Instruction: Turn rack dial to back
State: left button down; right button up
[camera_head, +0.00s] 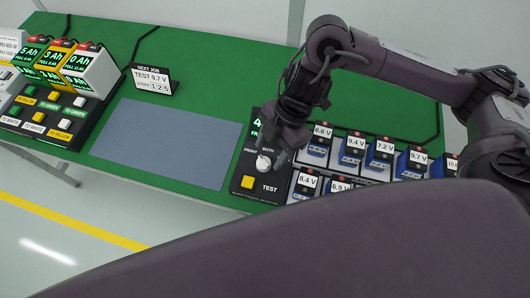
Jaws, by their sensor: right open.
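The rack dial (263,162) is a small white knob on a black control box (243,199) near the table's front edge. The labels "FRONT" and "BOTH" show around it; any "BACK" label is hidden by my right gripper. Which way the knob points is too small to tell. My right gripper (279,158) is open, pointing down just right of the dial; I cannot tell if it touches the knob. The battery rack (335,181) stands right of the box, with two rows of blue batteries. My left gripper is not in view.
A yellow button (247,182) marked "TEST" sits below the dial. A "NEXT JOB" sign (152,80) reads "TEST 9.7 V". A grey mat (165,143) lies empty left of the box. Chargers with displays (88,71) stand at far left.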

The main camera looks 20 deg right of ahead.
aim_at(265, 160)
jog(key=x, duration=0.2)
jog(key=shift+w+a+f, duration=0.1)
jog(key=shift+a+f, duration=0.05)
jog(key=shift+f, duration=0.2)
jog(key=shift+a+f, duration=0.2)
jog(key=shift+f, duration=0.25)
jog(key=c, duration=0.5)
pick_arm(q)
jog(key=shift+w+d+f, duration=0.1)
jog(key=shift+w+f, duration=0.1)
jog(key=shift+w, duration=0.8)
pick_arm(e)
jog(key=c, duration=0.5)
